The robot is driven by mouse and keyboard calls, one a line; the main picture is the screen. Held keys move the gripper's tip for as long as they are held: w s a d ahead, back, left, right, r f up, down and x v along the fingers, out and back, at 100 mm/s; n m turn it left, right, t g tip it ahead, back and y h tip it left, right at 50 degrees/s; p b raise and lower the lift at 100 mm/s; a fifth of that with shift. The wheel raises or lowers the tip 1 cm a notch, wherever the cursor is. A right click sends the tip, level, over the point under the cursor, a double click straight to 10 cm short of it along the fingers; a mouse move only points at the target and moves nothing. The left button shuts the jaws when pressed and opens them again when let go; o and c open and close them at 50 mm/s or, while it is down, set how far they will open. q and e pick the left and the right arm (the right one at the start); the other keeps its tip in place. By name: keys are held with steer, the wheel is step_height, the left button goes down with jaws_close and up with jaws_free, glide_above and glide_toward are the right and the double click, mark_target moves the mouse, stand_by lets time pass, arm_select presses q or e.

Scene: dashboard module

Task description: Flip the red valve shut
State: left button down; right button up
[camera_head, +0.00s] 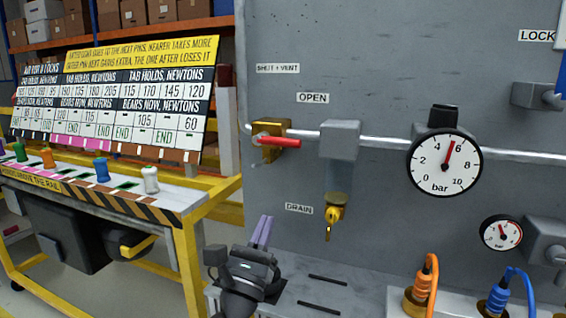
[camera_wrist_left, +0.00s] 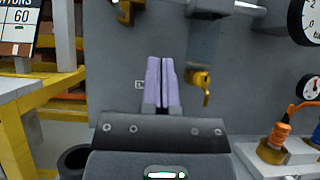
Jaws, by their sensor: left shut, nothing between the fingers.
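The red valve is a brass body (camera_head: 268,129) with a red lever (camera_head: 281,142) on the pipe at the panel's left side. The lever points right, roughly along the pipe, below and left of the OPEN label (camera_head: 312,98). A SHUT VENT label (camera_head: 277,68) is above it. My left gripper (camera_head: 263,232) is shut and empty, its pale purple fingers pointing up, below the valve and apart from it. In the left wrist view the shut fingers (camera_wrist_left: 162,82) stand before the grey panel, and part of the brass valve body (camera_wrist_left: 126,10) shows at the top. My right gripper is not in view.
A grey filter block (camera_head: 340,139) with a brass drain (camera_head: 334,212) hangs right of the valve. A large gauge (camera_head: 444,164) and orange (camera_head: 424,284) and blue (camera_head: 498,298) cabled plugs are further right. A yellow-framed bench (camera_head: 190,252) stands left.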

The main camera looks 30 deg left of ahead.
mark_target(280, 140)
arm_select(q)
steer(key=s+r+p+x, duration=0.1)
steer(key=r+p+x, duration=0.1)
steer(key=x, duration=1)
steer(key=shift+d+r, duration=0.2)
steer(key=shift+r, duration=0.05)
steer(key=shift+s, duration=0.15)
steer(key=shift+d+r+n+y+p, duration=0.1)
steer(key=shift+r+n+y+p, duration=0.1)
steer(key=shift+n+y+p, duration=0.4)
